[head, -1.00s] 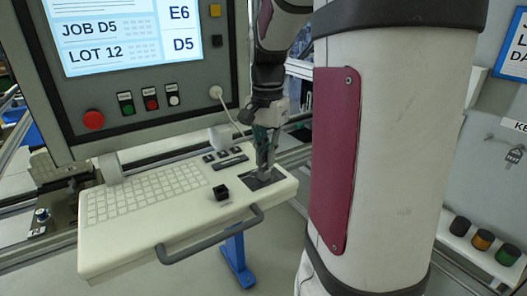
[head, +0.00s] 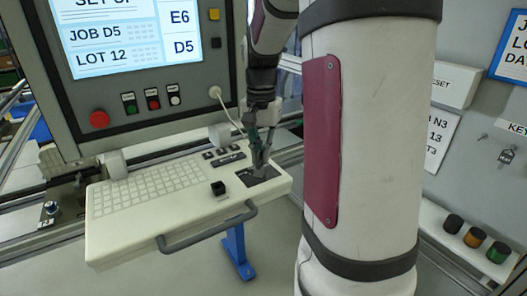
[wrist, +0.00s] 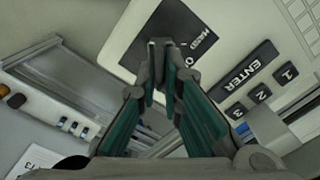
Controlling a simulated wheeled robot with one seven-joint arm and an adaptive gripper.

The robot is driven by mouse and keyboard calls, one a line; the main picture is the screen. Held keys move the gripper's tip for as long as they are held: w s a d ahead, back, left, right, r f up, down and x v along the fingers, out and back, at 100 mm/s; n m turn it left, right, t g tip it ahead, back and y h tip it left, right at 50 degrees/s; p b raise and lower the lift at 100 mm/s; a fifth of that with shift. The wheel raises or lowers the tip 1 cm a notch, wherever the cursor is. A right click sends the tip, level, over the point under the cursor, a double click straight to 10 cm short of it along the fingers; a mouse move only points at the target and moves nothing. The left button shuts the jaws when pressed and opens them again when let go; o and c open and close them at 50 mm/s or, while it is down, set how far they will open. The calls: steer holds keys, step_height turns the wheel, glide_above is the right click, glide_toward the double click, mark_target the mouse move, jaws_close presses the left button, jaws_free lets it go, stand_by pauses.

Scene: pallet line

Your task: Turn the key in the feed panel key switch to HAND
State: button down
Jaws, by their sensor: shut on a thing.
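The feed panel (head: 150,232) is a pale keyboard console with a dark key switch plate (head: 252,180) at its right end. In the wrist view the dark plate (wrist: 185,28) shows the word HAND and part of another mark. My gripper (head: 261,166) points down over this plate. In the wrist view my gripper's fingertips (wrist: 161,77) are close together at the plate, shut on the key. The key is hidden between the fingertips, so I cannot tell its angle.
An ENTER key (wrist: 240,70) and number keys lie beside the plate. A black knob (head: 218,188) and a grey handle (head: 207,230) are on the panel's front side. A screen cabinet with a red button (head: 99,119) stands behind.

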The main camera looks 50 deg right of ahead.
steer(key=c, duration=1.2)
jaws_free()
steer(key=shift+r+p, duration=1.05)
steer(key=shift+r, duration=2.45)
